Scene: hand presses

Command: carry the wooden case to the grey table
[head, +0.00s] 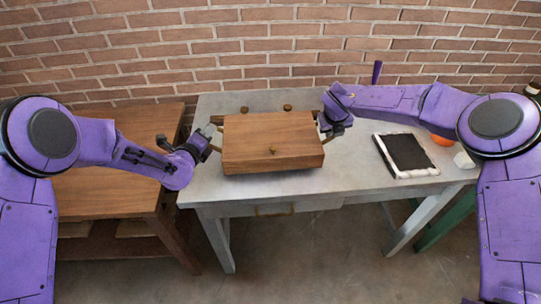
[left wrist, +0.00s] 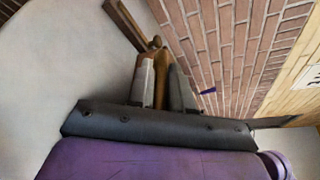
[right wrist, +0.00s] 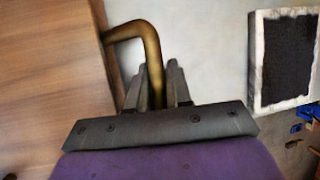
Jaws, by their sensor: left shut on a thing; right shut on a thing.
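My left gripper (head: 212,140) is shut on a brass handle at the case's left side, and the handle also shows in the left wrist view (left wrist: 161,75). My right gripper (head: 326,125) is shut on the right brass handle (right wrist: 150,50), with the case's side next to it in the right wrist view. The case's underside is hidden.
A brown wooden table (head: 105,190) stands left of the grey one. On the grey table's right are a black panel with a white frame (head: 405,154), an orange ball (head: 441,140) and a white block (head: 464,160). A brick wall (head: 270,50) is behind.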

